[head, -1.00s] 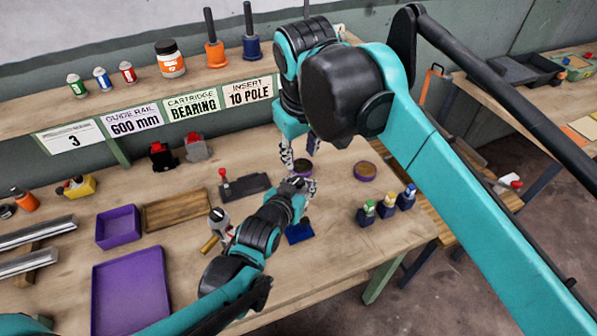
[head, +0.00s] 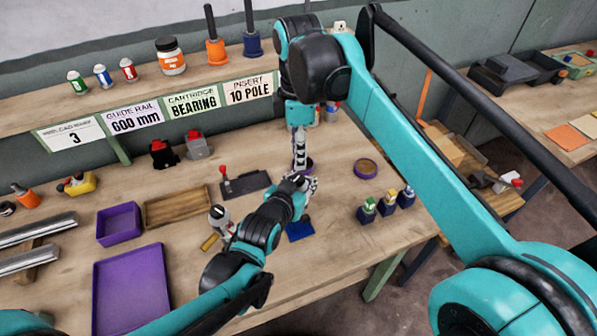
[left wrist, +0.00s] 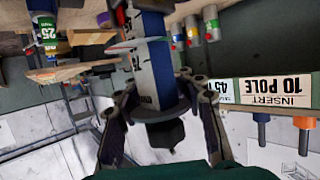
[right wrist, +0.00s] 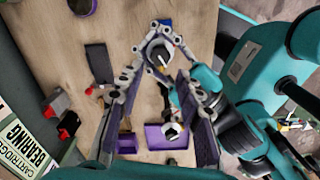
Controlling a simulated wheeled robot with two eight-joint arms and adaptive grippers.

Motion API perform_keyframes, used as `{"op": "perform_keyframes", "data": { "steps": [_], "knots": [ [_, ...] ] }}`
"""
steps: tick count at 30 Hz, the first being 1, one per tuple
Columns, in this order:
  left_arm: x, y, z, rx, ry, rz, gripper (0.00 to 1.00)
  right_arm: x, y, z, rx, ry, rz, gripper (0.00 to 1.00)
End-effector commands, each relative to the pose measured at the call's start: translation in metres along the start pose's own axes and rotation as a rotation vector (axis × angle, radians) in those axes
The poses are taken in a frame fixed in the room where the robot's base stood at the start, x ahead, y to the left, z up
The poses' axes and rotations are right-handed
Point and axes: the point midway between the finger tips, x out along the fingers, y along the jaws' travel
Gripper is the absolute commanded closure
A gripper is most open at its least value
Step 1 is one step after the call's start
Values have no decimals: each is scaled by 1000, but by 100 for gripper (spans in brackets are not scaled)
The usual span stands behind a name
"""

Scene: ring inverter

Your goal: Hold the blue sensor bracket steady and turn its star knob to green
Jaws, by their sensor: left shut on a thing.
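The blue sensor bracket's blue foot (head: 300,231) shows on the bench in the head view. Its blue post (left wrist: 152,60) shows in the left wrist view, with a dark rounded part (left wrist: 165,130) at one end. My left gripper (head: 306,187) is shut on the bracket, its fingers either side. My right gripper (head: 300,168) hangs nearly vertical just above it. In the right wrist view its purple-padded fingers (right wrist: 158,120) are spread apart, and the grey round top (right wrist: 159,53) with a pale pointer shows beyond them. I cannot make out its colour marks or any grip by the right gripper.
A purple round dish (head: 366,169) and several small coloured-top bottles (head: 388,203) stand to the right. A black fixture with a red knob (head: 245,184), a wooden tray (head: 176,208) and purple trays (head: 130,290) lie to the left. The shelf (head: 120,105) is behind.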

Motion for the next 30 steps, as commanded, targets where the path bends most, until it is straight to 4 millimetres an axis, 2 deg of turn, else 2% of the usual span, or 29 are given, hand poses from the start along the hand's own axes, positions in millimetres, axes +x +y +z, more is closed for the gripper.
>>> {"op": "perform_keyframes", "data": {
  "steps": [3,10,15,23,27,30],
  "knots": [
    [0,0,0,0,1,0,100,26,0,0,0,0,0,64],
    [0,0,0,0,1,0,100,62,0,0,1,0,1,64],
    [0,0,0,0,1,0,100,73,0,0,1,0,1,64],
    [0,0,0,0,1,0,100,74,0,0,1,0,1,64],
    [0,0,0,0,1,0,100,74,0,0,1,0,1,98],
    [0,0,0,0,1,0,100,74,0,0,1,0,1,100]
  ]
}}
